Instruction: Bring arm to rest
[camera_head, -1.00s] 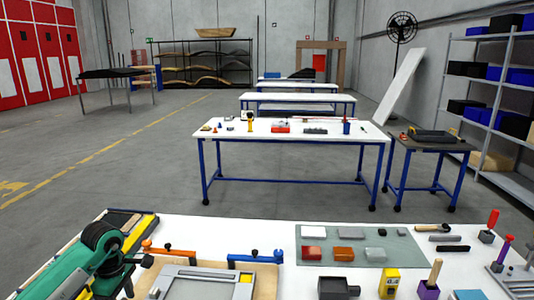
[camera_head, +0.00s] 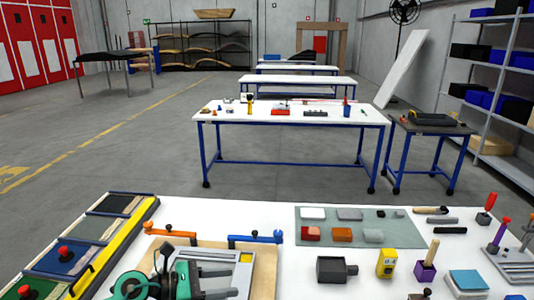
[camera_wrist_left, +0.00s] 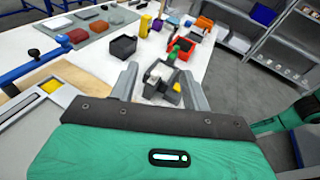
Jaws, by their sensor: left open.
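My left gripper (camera_head: 232,282) is at the lower middle of the head view, low in the picture over the near white table (camera_head: 195,212). Its two grey fingers point right and are spread apart. In the left wrist view the fingers of my left gripper (camera_wrist_left: 161,68) are open with nothing held. A dark grey box (camera_wrist_left: 161,92) with pale contents shows beyond and between them, apart from the fingers. The grey frame (camera_head: 246,268) on a wooden board (camera_head: 267,262) lies partly behind the gripper. My right gripper is in neither view.
A long tray (camera_head: 137,233) with a yellow edge lies at the left. Blue (camera_head: 258,238) and orange (camera_head: 172,231) clamps sit behind the frame. A grey-green mat (camera_head: 346,237) with blocks, a dark box (camera_head: 333,270) and a yellow item (camera_head: 387,263) stand right.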

